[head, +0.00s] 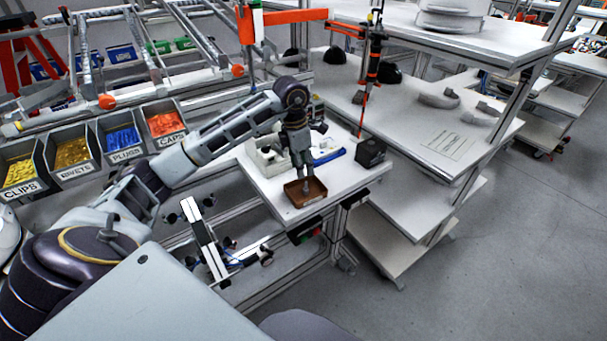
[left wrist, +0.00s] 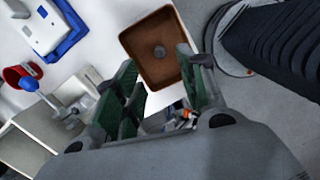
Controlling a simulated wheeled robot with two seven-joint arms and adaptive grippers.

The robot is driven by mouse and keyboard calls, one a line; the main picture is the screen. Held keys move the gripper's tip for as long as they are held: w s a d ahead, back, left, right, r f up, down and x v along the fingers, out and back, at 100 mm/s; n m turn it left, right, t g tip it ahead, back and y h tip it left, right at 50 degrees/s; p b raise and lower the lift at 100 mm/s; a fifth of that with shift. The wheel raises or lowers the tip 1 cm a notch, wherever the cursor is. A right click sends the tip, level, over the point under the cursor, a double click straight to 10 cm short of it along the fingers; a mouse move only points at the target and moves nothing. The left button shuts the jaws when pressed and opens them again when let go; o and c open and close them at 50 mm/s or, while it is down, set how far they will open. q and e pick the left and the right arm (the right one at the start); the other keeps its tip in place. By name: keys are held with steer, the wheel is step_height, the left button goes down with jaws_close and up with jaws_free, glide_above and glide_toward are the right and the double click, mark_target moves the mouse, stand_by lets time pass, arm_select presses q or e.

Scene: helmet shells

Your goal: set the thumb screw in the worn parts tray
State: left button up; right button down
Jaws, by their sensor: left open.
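The worn parts tray (head: 317,194) is a small brown square tray at the front edge of the white bench; it also shows in the left wrist view (left wrist: 178,32). The thumb screw (left wrist: 159,51) is a small grey round piece lying inside the tray, near its middle, with nothing around it. My left gripper (head: 304,178) points down just above the tray. In the left wrist view its green-padded fingers (left wrist: 158,68) are spread apart with a gap between them, and the screw shows beyond the gap, apart from both fingers. My right gripper is not in view.
A black box (head: 371,152) stands right of the tray. Labelled bins (head: 122,138) line the left. An orange hanging arm (head: 295,16) is above. The shelf on the right has free room.

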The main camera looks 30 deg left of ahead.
arm_select(q)
steer(key=shift+s+a+r, duration=0.1)
steer(key=shift+r, duration=0.9)
steer(key=shift+s+a+r, duration=0.1)
steer(key=shift+r, duration=0.85)
steer(key=shift+d, duration=0.1)
